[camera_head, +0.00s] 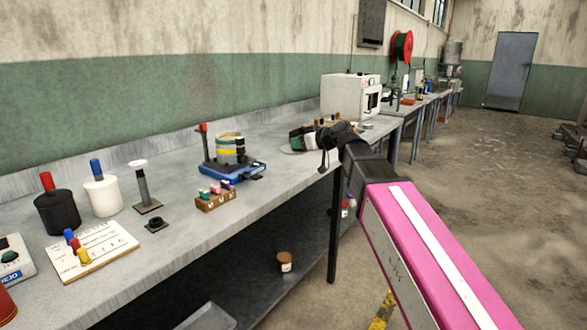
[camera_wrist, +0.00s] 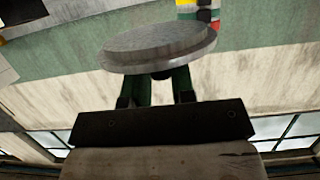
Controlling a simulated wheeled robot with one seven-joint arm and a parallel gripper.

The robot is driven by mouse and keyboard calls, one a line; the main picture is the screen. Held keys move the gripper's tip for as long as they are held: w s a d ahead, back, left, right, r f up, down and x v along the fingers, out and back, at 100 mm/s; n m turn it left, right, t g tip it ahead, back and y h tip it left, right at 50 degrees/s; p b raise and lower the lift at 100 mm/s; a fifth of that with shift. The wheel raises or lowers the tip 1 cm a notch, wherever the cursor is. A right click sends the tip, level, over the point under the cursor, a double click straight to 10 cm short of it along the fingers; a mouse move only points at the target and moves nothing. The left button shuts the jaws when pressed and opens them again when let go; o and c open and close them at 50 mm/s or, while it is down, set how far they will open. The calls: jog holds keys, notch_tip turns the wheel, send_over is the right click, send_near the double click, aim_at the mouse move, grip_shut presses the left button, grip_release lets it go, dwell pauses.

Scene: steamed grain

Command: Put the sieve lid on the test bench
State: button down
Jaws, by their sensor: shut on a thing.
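My gripper (camera_head: 303,139) is above the far part of the long grey bench (camera_head: 115,190). In the wrist view my gripper (camera_wrist: 160,72) has its green fingers shut on a round grey lid (camera_wrist: 158,45). The lid is a flat disc with a stepped rim, and its underside is hidden. In the head view only a thin pale edge of the lid (camera_head: 288,151) shows beside the fingers. I cannot tell whether it touches the bench. A stack of coloured sieves (camera_head: 230,150) stands on a blue shaker base (camera_head: 232,171), left of my gripper.
A small brown rack (camera_head: 215,202) stands at the bench's front edge. Black (camera_head: 57,212) and white (camera_head: 102,195) bottles, a post stand (camera_head: 146,190) and a clipboard (camera_head: 92,250) are nearer. A white oven (camera_head: 348,97) stands beyond my gripper. Bare bench lies between the shaker and gripper.

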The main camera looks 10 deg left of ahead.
send_over(296, 169)
notch_tip(296, 169, down, 7)
jog(key=shift+r, duration=0.1)
jog(key=shift+f, duration=2.05)
jog(key=c, duration=1)
grip_release()
jog(key=shift+f, duration=0.1)
jog(key=shift+o, duration=0.2)
jog(key=shift+d, duration=0.15)
jog(key=v, duration=1.2)
